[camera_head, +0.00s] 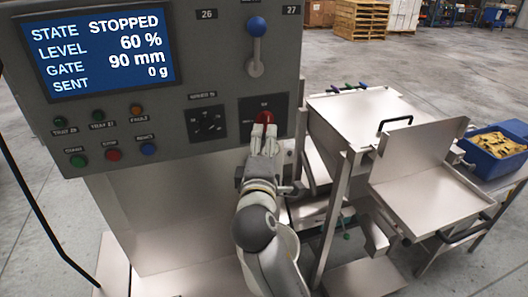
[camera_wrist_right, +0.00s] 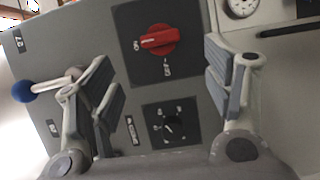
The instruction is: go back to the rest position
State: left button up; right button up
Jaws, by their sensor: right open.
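My right gripper (camera_head: 266,130) is in front of the grey control panel (camera_head: 190,84), at the red rotary switch (camera_head: 265,117), and partly covers it. In the right wrist view the gripper (camera_wrist_right: 160,68) is open and empty. The red switch (camera_wrist_right: 158,40) shows between and beyond its fingers, on a dark plate. Its handle lies roughly level in that view, with one end towards a small label at the left. A gap shows on both sides of the switch. My left gripper is in neither view.
A blue-balled lever (camera_head: 256,28) sticks out above the switch. A black selector knob (camera_head: 208,121) and several coloured buttons are to its left. The screen (camera_head: 103,52) reads STOPPED. Steel trays (camera_head: 425,190) and a blue crate (camera_head: 483,150) stand to the right.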

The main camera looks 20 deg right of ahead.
jog(key=shift+v, duration=0.85)
jog(key=s+a+f+g+y+b, duration=0.1)
jog(key=a+f+g+y+b, duration=0.15)
jog(key=f, duration=1.75)
jog(key=a+f+g+y+b, duration=0.1)
jog(key=a+f+g+y, duration=0.15)
jog(key=f, duration=1.65)
jog(key=s+d+f+m+g+y+b, duration=0.1)
jog(key=s+d+f+m+g, duration=0.15)
jog(key=s+f, duration=0.65)
jog(key=s+d+f+m+g, duration=0.1)
jog(key=s+f+g, duration=0.3)
jog(key=f, duration=0.9)
jog(key=s+d+f+m+g+b, duration=0.1)
jog(key=s+d+f+m, duration=0.1)
jog(key=s+f, duration=0.4)
jog(key=s+d+f+m+g, duration=0.2)
jog(key=s+f, duration=0.4)
jog(key=s, duration=1.1)
jog(key=s+d+f+m+g+b, duration=0.1)
jog(key=s+d+f+m, duration=0.3)
jog(key=s, duration=0.8)
notch_tip(320, 180, down, 3)
jog(key=shift+s+d+r+b, duration=0.15)
jog(key=shift+s+d+b, duration=0.15)
jog(key=shift+d, duration=0.65)
